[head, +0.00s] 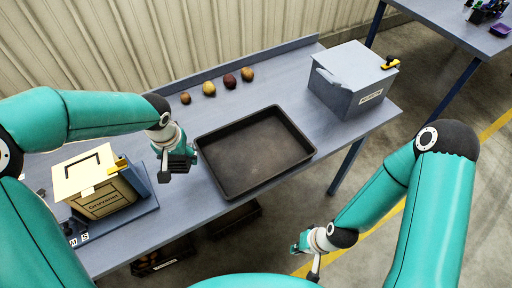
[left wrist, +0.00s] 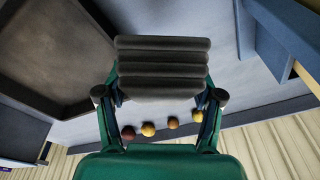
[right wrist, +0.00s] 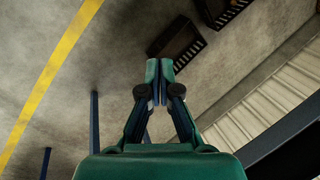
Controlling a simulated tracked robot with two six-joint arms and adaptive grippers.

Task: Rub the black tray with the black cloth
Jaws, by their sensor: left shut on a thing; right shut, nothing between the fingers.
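The black tray (head: 218,190) lies empty on the blue-grey bench, in the middle of the head view. It also shows at the upper left of the left wrist view (left wrist: 40,75). My left gripper (head: 180,160) is shut on the black cloth (left wrist: 162,68), a dark folded pad with ridges. The gripper and cloth are just left of the tray, apart from it and above the bench. My right gripper (head: 308,245) is shut and empty, low in front of the bench; its closed fingers show in the right wrist view (right wrist: 160,75).
Several potatoes (head: 209,89) lie in a row behind the tray. A grey box (head: 350,80) stands to the right. A cream labelled box (head: 95,185) on a scale stands at the left, close to my left arm. Dark crates (right wrist: 190,40) are under the bench.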

